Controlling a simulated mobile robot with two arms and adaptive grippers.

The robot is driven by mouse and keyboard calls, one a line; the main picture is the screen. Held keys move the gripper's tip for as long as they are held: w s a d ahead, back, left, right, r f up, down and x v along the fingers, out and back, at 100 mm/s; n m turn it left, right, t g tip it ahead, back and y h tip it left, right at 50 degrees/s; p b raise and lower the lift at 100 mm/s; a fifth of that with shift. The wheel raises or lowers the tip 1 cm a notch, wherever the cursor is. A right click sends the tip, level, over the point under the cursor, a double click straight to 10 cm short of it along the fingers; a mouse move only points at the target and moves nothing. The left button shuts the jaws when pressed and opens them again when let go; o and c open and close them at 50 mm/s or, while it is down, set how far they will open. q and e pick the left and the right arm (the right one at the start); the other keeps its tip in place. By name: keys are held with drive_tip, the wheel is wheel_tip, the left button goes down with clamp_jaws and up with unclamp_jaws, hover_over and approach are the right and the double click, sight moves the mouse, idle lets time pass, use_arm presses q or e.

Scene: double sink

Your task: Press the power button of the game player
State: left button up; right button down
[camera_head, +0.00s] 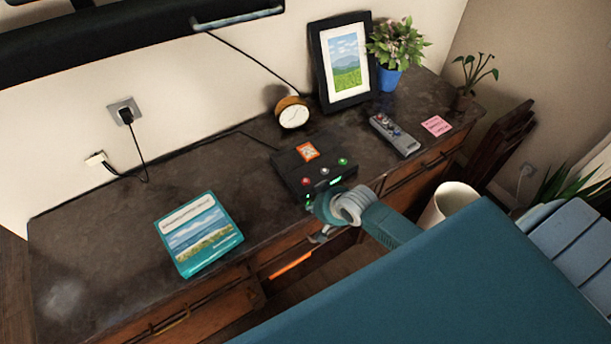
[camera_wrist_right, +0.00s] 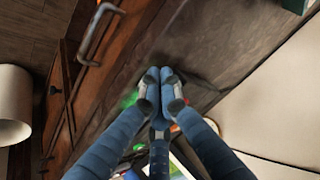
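The game player (camera_head: 292,162) is a black box on the desk in the head view, with an orange picture, a red, a pale and a green button on top. Green lights glow at its front side. My right gripper (camera_head: 326,207) is at its front edge and hides part of that side. In the right wrist view my gripper's fingertips (camera_wrist_right: 163,82) are together, with nothing seen between them. A green glow (camera_wrist_right: 130,99) shows just beside them. I cannot tell whether they touch the player or which button is power. My left gripper is not in view.
On the desk (camera_head: 110,210) are a book (camera_head: 198,234), a clock (camera_head: 292,112), a picture frame (camera_head: 318,62), a plant in a blue pot (camera_head: 389,78), a remote (camera_head: 394,135) and a pink note (camera_head: 437,125). A white bin (camera_head: 450,203) stands before it.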

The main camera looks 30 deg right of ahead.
drive_tip(key=w+d+r+m+t+p, duration=0.1)
drive_tip(key=w+d+r+m+t, duration=0.1)
drive_tip(key=w+r, duration=0.7)
wheel_tip(320, 180, up, 4)
drive_tip(key=shift+w+d+f+m+y+p, duration=0.15)
drive_tip(key=shift+d+m+y+p, duration=0.15)
drive_tip(key=shift+d+m, duration=0.25)
drive_tip(key=b, duration=0.8)
hover_over(308, 181)
wheel_tip(308, 181, down, 6)
drive_tip(key=shift+f, duration=0.15)
drive_tip(key=shift+f+b, duration=0.35)
drive_tip(key=shift+f, duration=0.85)
drive_tip(key=shift+f, duration=0.4)
